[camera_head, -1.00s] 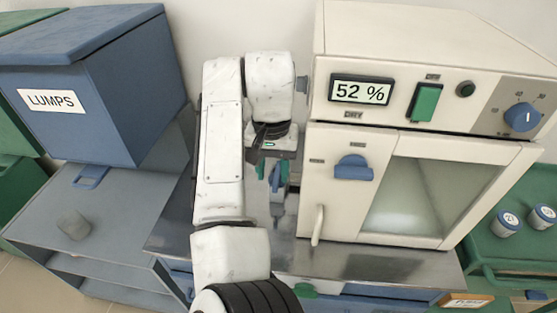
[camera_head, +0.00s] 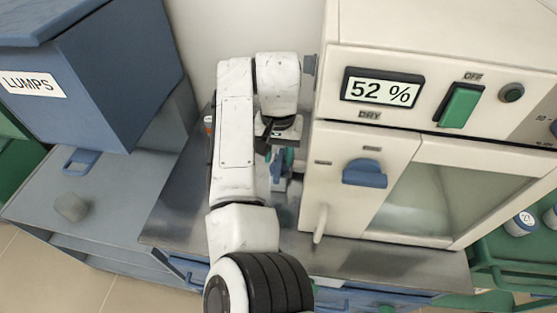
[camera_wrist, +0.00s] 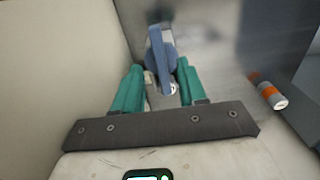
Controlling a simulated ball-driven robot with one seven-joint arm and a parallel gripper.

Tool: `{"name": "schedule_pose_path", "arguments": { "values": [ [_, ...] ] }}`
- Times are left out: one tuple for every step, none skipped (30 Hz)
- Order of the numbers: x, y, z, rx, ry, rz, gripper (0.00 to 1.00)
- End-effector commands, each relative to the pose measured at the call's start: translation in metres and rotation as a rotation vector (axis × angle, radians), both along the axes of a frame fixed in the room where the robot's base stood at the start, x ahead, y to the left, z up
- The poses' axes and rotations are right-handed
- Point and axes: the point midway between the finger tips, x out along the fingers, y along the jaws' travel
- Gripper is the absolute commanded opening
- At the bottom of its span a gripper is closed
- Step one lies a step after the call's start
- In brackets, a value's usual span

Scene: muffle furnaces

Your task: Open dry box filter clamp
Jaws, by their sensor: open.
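The cream dry box (camera_head: 360,150) stands at the right in the head view, with a display reading 52 % and a blue knob (camera_head: 364,173) on its front. My gripper (camera_head: 280,158) is beside its left wall, partly hidden by my arm. In the wrist view my gripper (camera_wrist: 160,80) is open, its green fingers apart. A blue lever-like part (camera_wrist: 158,48), apparently the filter clamp, lies just beyond and between the fingertips. A small light metal end shows between the fingers. I cannot tell whether the fingers touch the part.
A grey metal bench top (camera_head: 365,260) lies under the dry box. An orange and grey can (camera_wrist: 268,92) lies right of the fingers in the wrist view. A blue LUMPS bin (camera_head: 95,85) stands at the left. A green rack (camera_head: 500,262) is at the right.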

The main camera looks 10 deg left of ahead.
Motion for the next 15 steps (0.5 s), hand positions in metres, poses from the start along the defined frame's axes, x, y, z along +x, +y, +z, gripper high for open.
{"name": "schedule_pose_path", "arguments": {
  "values": [
    [-0.001, 0.0, -0.008, -0.002, 0.002, 0.001, 0.41],
    [-0.001, 0.0, -0.013, -0.002, 0.003, 0.001, 0.41],
    [-0.001, 0.0, -0.018, -0.001, 0.002, 0.001, 0.41],
    [-0.001, 0.0, -0.021, -0.001, 0.002, 0.0, 0.41],
    [-0.001, 0.0, -0.024, -0.001, 0.002, 0.001, 0.41],
    [0.0, 0.0, -0.028, 0.0, 0.001, 0.001, 0.41],
    [0.0, 0.0, -0.03, 0.0, 0.0, 0.001, 0.41],
    [0.0, 0.0, -0.032, 0.0, 0.0, 0.001, 0.41],
    [0.0, 0.0, -0.034, 0.0, 0.0, 0.001, 0.41],
    [0.0, 0.0, -0.035, 0.0, 0.0, 0.001, 0.41],
    [0.0, 0.0, -0.036, 0.0, 0.0, 0.001, 0.41],
    [0.0, 0.0, -0.037, 0.0, 0.0, 0.001, 0.41],
    [0.0, 0.0, -0.037, 0.0, -0.001, 0.001, 0.41],
    [0.0, 0.0, -0.037, 0.0, -0.001, 0.001, 0.41],
    [0.0, 0.0, -0.037, 0.0, -0.001, 0.001, 0.41]
  ]
}}
